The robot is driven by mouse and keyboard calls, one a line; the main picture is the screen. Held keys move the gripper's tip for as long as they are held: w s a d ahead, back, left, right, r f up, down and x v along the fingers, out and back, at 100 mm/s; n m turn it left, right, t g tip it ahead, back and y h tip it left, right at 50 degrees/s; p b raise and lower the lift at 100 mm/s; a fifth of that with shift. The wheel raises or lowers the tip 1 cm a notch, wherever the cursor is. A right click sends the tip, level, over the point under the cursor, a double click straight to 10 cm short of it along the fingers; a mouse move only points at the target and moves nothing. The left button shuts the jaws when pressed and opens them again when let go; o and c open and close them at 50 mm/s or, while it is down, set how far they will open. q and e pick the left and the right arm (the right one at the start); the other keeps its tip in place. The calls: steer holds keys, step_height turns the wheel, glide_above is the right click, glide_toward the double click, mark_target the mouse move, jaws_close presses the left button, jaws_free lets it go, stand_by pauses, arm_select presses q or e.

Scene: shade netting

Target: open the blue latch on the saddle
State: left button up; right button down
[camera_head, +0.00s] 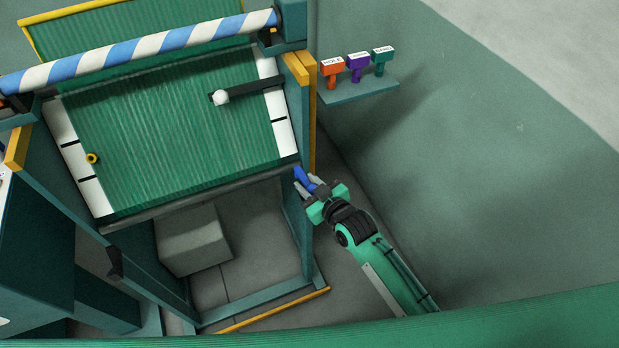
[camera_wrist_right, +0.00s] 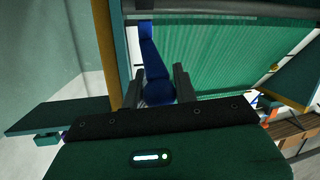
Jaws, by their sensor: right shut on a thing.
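The blue latch (camera_head: 302,175) is at the lower right corner of the green netting panel, beside the right post of the frame. My right gripper (camera_head: 308,187) reaches it from the lower right and is shut on it. In the right wrist view the blue latch (camera_wrist_right: 150,58) runs upward from between the two dark fingers (camera_wrist_right: 160,85), its rounded end near the palm. The fingers hide part of the latch, and I cannot tell how far it is turned. I cannot make out the saddle clearly. My left gripper is not in view.
The green netting (camera_head: 170,130) fills the teal frame, under a blue-and-white striped roll (camera_head: 140,48). A shelf (camera_head: 360,90) with orange, purple and teal labelled holders is on the right wall. A grey block (camera_head: 192,240) stands below. The floor right of the frame is mostly clear.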

mark_target(304, 181)
steer(key=shift+w+a+r+g+h+p, duration=0.1)
steer(key=shift+w+r+g+h+p, duration=0.3)
steer(key=shift+p, duration=0.8)
steer(key=shift+w+a+r+g+h+p, duration=0.1)
steer(key=shift+w+r+g+p, duration=0.15)
steer(key=shift+r+g+p, duration=0.65)
steer(key=shift+w+a+f+p, duration=0.1)
steer(key=shift+w+p, duration=0.2)
steer(key=shift+p, duration=0.55)
steer(key=shift+w+p, duration=0.15)
steer(key=shift+p, duration=0.15)
steer(key=shift+w+a+r, duration=0.1)
steer(key=shift+w+r, duration=0.15)
steer(key=shift+w, duration=0.05)
steer(key=c, duration=1.1)
jaws_free()
steer(key=shift+c, duration=0.2)
steer(key=shift+o, duration=0.2)
steer(key=shift+w+a+f, duration=0.1)
steer(key=b+v, duration=0.2)
steer(key=v, duration=1.2)
steer(key=shift+b, duration=0.35)
